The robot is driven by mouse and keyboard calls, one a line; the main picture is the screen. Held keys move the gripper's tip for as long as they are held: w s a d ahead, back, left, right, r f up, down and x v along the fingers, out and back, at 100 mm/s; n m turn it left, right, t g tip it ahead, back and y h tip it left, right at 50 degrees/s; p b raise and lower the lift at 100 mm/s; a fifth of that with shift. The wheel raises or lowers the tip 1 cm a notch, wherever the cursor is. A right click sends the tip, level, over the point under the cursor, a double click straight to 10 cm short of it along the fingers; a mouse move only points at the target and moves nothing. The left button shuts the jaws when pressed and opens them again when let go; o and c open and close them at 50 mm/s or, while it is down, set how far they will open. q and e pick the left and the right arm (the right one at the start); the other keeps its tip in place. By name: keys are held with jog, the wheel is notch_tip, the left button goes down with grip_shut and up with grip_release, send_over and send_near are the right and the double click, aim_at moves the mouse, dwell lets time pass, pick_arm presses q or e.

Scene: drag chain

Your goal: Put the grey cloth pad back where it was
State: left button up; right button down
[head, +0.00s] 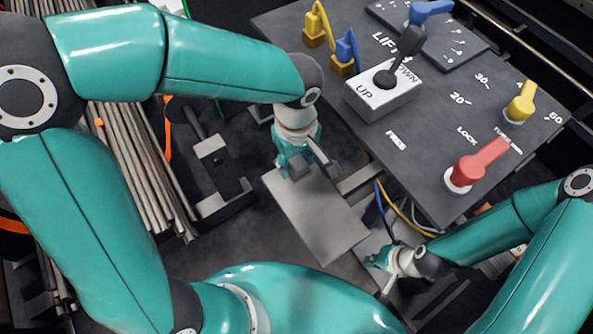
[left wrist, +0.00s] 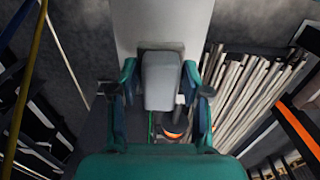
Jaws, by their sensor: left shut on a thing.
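The grey cloth pad seems to be the rounded grey block (left wrist: 162,80) between the fingers of my left gripper (left wrist: 161,84) in the left wrist view. The fingers lie along both its sides. In the head view my left gripper (head: 301,166) points down over a pale grey plate (head: 325,225), and its fingers and wrist hide most of what it holds. The plate also shows beyond the block in the left wrist view (left wrist: 165,22). My right gripper (head: 384,262) is low, right of the plate, near blue and yellow cables; its fingers are too small to read.
A dark control panel (head: 432,180) with a white lever box (head: 385,98), a red handle (head: 480,163) and a yellow handle (head: 521,102) stands to the right. Many thin rods (head: 140,165) lie at the left. A black bracket (head: 222,172) stands left of the plate.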

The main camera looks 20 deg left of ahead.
aim_at(296, 159)
pick_arm(q)
jog(key=shift+f, duration=2.5)
jog(key=shift+f+b, duration=0.15)
jog(key=shift+b, duration=0.2)
jog(key=o, duration=1.2)
jog(key=shift+r+p, duration=0.3)
notch_tip(296, 159, up, 12)
jog(key=shift+f+p, duration=0.1)
jog(key=shift+p, duration=0.35)
